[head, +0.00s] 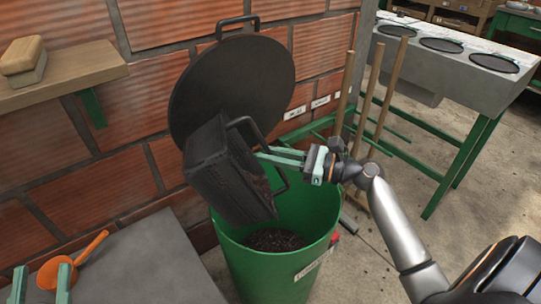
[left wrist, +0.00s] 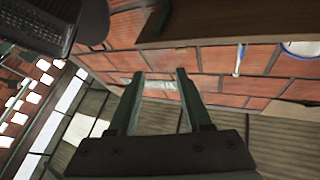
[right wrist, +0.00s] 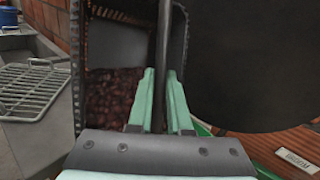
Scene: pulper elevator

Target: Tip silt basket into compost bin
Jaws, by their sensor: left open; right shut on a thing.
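The black silt basket (head: 215,170) hangs tilted over the green compost bin (head: 285,265) in the head view. My right gripper (head: 262,153) is shut on the basket's handle. In the right wrist view the handle bar passes between the fingers (right wrist: 160,100), and dark reddish-brown silt (right wrist: 112,98) lies inside the basket. The bin stands open, with dark material (head: 274,240) low inside it. Its round black lid (head: 232,85) is raised against the wall behind. My left gripper (head: 40,284) is open and empty at the lower left; its parted fingers also show in the left wrist view (left wrist: 158,95).
A grey surface (head: 140,265) with an orange scoop (head: 75,260) lies left of the bin. A wooden shelf (head: 65,77) holds a brush-like block (head: 23,62). Wooden poles (head: 390,90) stand right of the bin, before a grey bench (head: 450,65).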

